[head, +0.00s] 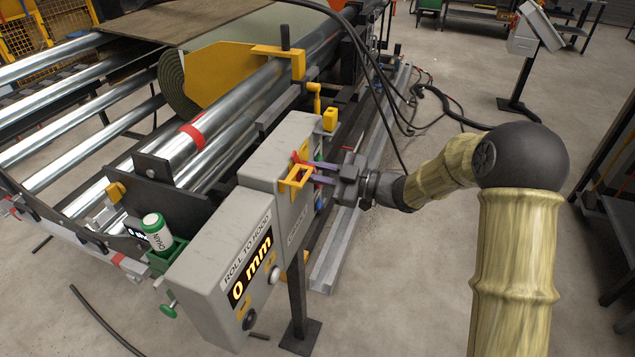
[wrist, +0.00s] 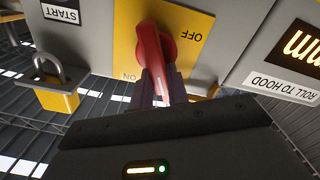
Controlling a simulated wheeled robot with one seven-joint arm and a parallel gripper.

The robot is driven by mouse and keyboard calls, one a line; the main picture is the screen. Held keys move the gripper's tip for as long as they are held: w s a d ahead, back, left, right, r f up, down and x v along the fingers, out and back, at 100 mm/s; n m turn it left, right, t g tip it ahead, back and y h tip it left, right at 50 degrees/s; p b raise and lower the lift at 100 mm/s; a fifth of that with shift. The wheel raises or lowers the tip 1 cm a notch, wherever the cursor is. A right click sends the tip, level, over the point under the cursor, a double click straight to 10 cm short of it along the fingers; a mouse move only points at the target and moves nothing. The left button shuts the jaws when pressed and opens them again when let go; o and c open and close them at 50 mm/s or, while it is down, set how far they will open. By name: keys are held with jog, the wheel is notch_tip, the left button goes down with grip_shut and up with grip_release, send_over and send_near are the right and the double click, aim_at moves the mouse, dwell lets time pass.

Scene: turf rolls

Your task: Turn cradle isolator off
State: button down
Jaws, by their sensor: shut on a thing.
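The cradle isolator is a red rotary handle (wrist: 152,45) on a yellow plate (wrist: 185,22). The wrist view shows it upside down, with OFF at the upper right and ON at the lower left. The handle's lever points down in that view, beside the ON label and away from OFF. In the head view, the yellow plate (head: 293,184) is on the grey control box (head: 284,148), and little of the red handle (head: 296,158) shows. My gripper (head: 314,172) reaches in from the right. Its fingers (wrist: 163,88) are shut on the lever.
A yellow padlock (wrist: 56,97) hangs beside the plate. The "ROLL TO HOOD" box (head: 236,270) reads 0 mm and stands close by. Metal rollers (head: 215,150) lie behind at the left. Black cables (head: 400,100) trail at the back.

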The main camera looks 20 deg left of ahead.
jog(key=shift+s+f+n+b, duration=0.2)
jog(key=shift+f+n+b, duration=0.1)
jog(key=shift+n+b, duration=2.3)
jog(key=shift+s+f+n+b, duration=0.15)
jog(key=shift+f+n+b, duration=0.2)
jog(key=shift+n+b, duration=2.25)
jog(key=shift+s+f+n+b, duration=0.25)
jog(key=shift+n+b, duration=0.85)
jog(key=shift+b, duration=2.9)
jog(key=c, duration=1.4)
grip_release()
jog(key=shift+o, duration=0.2)
